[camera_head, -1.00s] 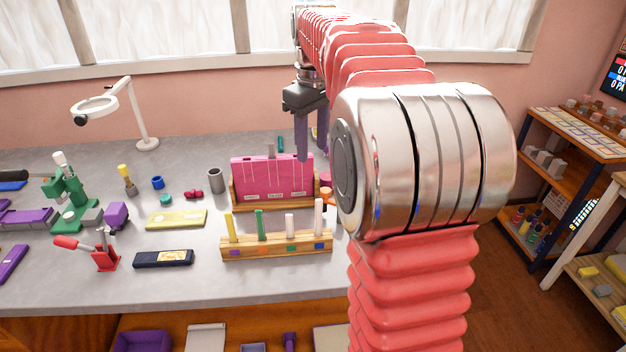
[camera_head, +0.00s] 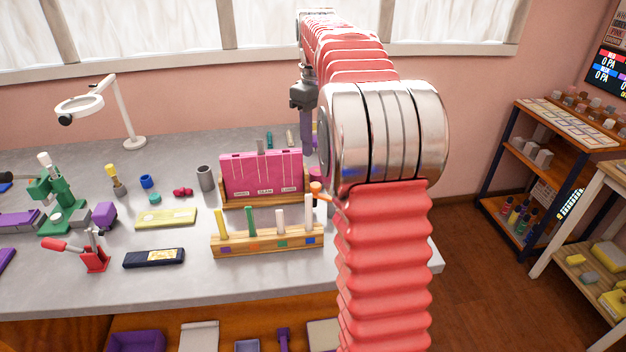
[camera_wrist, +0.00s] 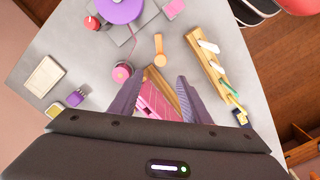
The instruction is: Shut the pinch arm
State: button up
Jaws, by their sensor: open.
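A small orange arm with a rounded end (camera_head: 316,188) stands at the right end of the worktop, partly hidden by my arm. It looks like the pinch arm, though I cannot be sure. In the wrist view an orange arm (camera_wrist: 159,50) stands upright in the picture just beyond my fingertips, apart from them. My gripper (camera_wrist: 157,84) is open and empty, its two purple-grey fingers spread. In the head view my gripper (camera_head: 307,150) hangs pointing down by the right end of the pink slotted panel (camera_head: 262,178); one finger hides the other.
A wooden rack (camera_head: 268,242) with several coloured pegs stands in front of the panel. A red lever clamp (camera_head: 95,256), a green press (camera_head: 58,205) and a white magnifier lamp (camera_head: 125,115) are to the left. A pink round pot (camera_wrist: 122,72) sits near the orange arm.

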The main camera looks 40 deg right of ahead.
aim_at(315, 184)
notch_tip(315, 184, down, 12)
jog(key=shift+f, duration=0.25)
dwell(0.3)
jog(key=shift+c, duration=0.4)
jog(key=c, duration=0.9)
jog(key=shift+a, duration=0.3)
jog(key=shift+c, duration=0.3)
jog(key=shift+d, duration=0.25)
